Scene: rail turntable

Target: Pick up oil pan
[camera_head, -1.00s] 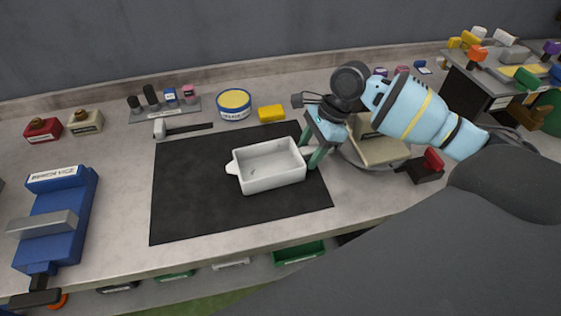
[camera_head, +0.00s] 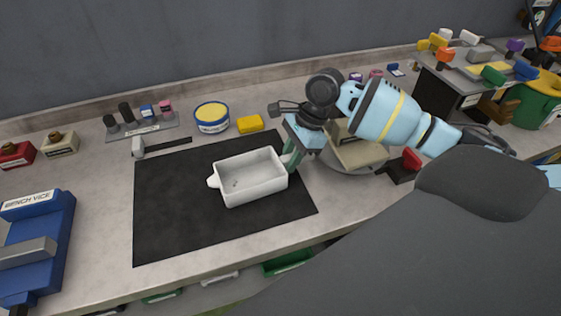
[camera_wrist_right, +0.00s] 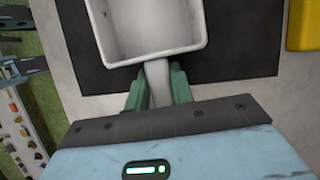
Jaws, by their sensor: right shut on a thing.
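The oil pan (camera_head: 250,188) is a white rectangular tray with a spout at its left end, over the black mat in the head view. I cannot tell whether it is clear of the mat. My right gripper (camera_head: 290,157) is at the pan's right end. In the right wrist view, the green fingers of my right gripper (camera_wrist_right: 157,92) are shut on the pan's short handle (camera_wrist_right: 158,78), and the pan body (camera_wrist_right: 150,52) extends beyond them. My left gripper does not show in the head view.
A black mat (camera_head: 170,220) lies under the pan's area. A yellow-lidded tub (camera_head: 211,118), a yellow block (camera_head: 250,124) and a scraper-like tool (camera_head: 165,146) sit behind it. A blue bench vice (camera_head: 45,235) is at left. A round turntable with a beige block (camera_head: 358,153) stands close to the right.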

